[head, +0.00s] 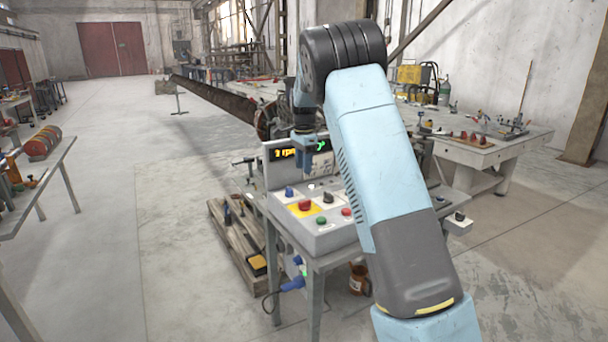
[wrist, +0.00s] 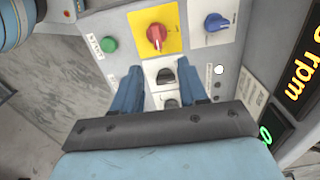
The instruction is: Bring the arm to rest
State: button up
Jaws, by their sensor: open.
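My arm rises on the right of the head view and bends over at the top. My gripper (head: 307,168) hangs down in front of the display, above the control panel (head: 322,236). In the wrist view my gripper (wrist: 160,70) has its two blue fingers spread apart with nothing held between them. A black switch (wrist: 165,75) on the panel shows between the fingers; I cannot tell how far below them it lies. The red knob (wrist: 156,35) on its yellow plate and the blue knob (wrist: 216,22) lie beyond the fingertips.
A green button (wrist: 109,44) and the rpm display (wrist: 301,72) flank the fingers. A long auger (head: 215,96) extends behind the panel. A wooden pallet (head: 232,250) lies left of the stand, and a workbench (head: 500,146) stands at right.

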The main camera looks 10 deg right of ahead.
jog(key=shift+r, duration=0.25)
jog(key=s+d+r+n+t, duration=0.1)
jog(key=s+r+n, duration=0.1)
jog(key=s+r, duration=0.45)
jog(key=s+d+r+n+t+y, duration=0.1)
jog(key=s+r+n, duration=0.2)
jog(key=s, duration=0.6)
jog(key=s+d+r+n+t, duration=0.1)
jog(key=s+r+n, duration=0.1)
jog(key=s+r, duration=0.45)
jog(key=s+f+n+t, duration=0.1)
jog(key=s+f+n, duration=0.1)
jog(key=s, duration=1.1)
jog(key=s+a+f+n+t+h, duration=0.1)
jog(key=s+f+n, duration=0.2)
jog(key=s, duration=1.1)
jog(key=n, duration=0.2)
jog(key=shift+s+f+n+t, duration=0.15)
jog(key=shift+f+n+t, duration=0.1)
jog(key=shift+n+t, duration=0.05)
